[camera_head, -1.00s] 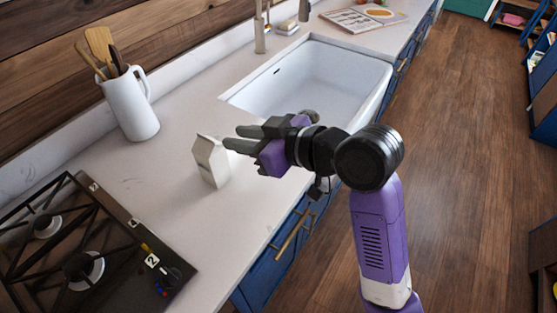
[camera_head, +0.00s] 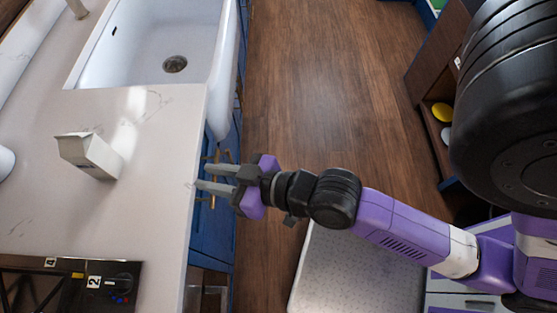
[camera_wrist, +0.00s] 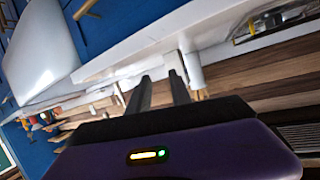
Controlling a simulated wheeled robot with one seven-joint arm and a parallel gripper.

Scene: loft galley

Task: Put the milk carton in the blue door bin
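The milk carton (camera_head: 92,155), off-white with a gabled top, stands on the pale counter (camera_head: 150,215) at the left of the head view. My gripper (camera_head: 200,177) is at the counter's front edge, to the right of the carton and apart from it. Its two grey fingers point left toward the counter, with an empty gap between them. The wrist view also shows the fingers (camera_wrist: 158,83) apart with nothing held. I cannot identify the blue door bin in either view.
The white sink (camera_head: 155,45) is beyond the carton, and the stove (camera_head: 75,285) is nearer. Blue cabinets (camera_head: 212,235) with brass handles line the counter front. A pale speckled panel (camera_head: 355,270) lies below my arm. Open shelves (camera_head: 437,105) stand right, across clear wooden floor (camera_head: 325,110).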

